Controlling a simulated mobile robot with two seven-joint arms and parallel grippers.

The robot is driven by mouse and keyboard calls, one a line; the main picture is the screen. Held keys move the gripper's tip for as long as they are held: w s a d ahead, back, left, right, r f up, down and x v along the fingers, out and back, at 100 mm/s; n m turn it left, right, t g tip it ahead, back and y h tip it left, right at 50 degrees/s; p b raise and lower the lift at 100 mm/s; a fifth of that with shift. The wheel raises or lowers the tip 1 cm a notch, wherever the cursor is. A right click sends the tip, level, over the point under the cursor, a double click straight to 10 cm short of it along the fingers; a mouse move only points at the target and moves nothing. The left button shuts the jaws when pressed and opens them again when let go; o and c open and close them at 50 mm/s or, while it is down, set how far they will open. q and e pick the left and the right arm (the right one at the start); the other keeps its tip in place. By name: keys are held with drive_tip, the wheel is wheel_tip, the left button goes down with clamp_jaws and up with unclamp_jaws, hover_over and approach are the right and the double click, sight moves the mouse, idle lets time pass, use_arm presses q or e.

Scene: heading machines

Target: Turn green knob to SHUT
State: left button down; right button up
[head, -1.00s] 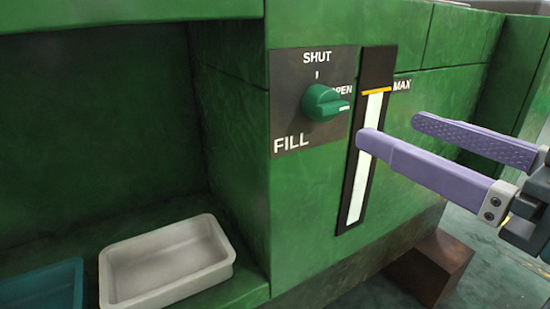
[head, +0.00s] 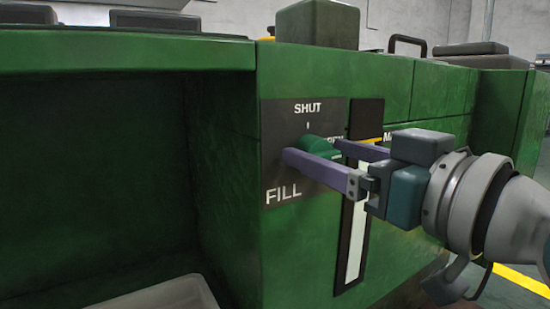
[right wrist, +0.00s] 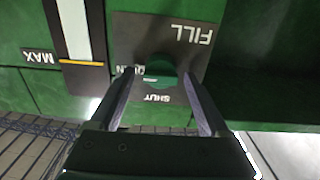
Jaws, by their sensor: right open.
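The green knob (head: 318,144) sits on a dark plate (head: 283,120) marked SHUT, OPEN and FILL on the green machine. Earlier its pointer faced OPEN, to the right; now the fingers partly hide it. My right gripper (head: 322,155) is open, with its purple fingers reaching to either side of the knob. My left gripper is not in view.
A white level gauge (head: 354,240) with an orange line stands right of the plate, behind my right gripper. A pale tray (head: 165,295) lies in the recess at lower left. Grey boxes (head: 318,24) stand on top of the machine.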

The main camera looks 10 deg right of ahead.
drive_tip(key=shift+c, duration=0.3)
clamp_jaws()
idle(0.4)
